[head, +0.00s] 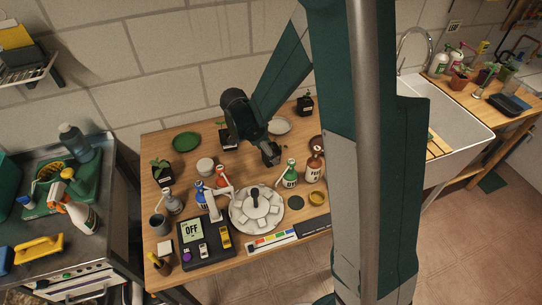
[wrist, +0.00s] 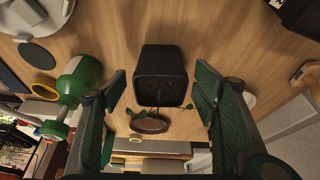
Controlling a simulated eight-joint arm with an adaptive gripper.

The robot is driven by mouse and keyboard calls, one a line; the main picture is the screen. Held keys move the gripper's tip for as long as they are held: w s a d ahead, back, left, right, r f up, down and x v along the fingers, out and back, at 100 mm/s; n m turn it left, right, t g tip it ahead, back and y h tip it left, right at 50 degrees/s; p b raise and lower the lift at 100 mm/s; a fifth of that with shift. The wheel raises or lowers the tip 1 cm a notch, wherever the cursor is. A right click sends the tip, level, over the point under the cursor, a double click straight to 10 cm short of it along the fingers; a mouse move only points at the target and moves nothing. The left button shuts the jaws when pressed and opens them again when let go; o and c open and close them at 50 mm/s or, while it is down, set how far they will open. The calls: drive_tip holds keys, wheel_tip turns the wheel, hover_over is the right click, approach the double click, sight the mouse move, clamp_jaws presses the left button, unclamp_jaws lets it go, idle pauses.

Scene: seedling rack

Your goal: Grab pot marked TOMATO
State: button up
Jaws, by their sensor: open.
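My gripper (wrist: 161,88) is open in the wrist view, with one finger on each side of a black square pot (wrist: 162,62). The pot holds a small, thin seedling, and gaps show between it and both fingers. No marking is readable on its visible sides. In the head view my gripper (head: 271,153) is low over the middle of the table and largely hides what is there. Other black seedling pots stand at the left (head: 162,172), behind my wrist (head: 228,140) and at the back right (head: 305,104). I cannot read TOMATO on any of them.
A green spray bottle (head: 289,173) and a brown one (head: 315,163) stand close right of my gripper. A round white turntable (head: 257,208) is in front. A green saucer (head: 186,142) lies back left, and a sink (head: 450,125) is beyond the right side.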

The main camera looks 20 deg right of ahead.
drive_tip(key=shift+x, duration=1.4)
drive_tip(key=shift+c, duration=0.5)
drive_tip(key=c, duration=1.1)
drive_tip(key=shift+r, duration=0.25)
drive_tip(key=shift+r+p, duration=0.55)
drive_tip(key=shift+r, duration=4.25)
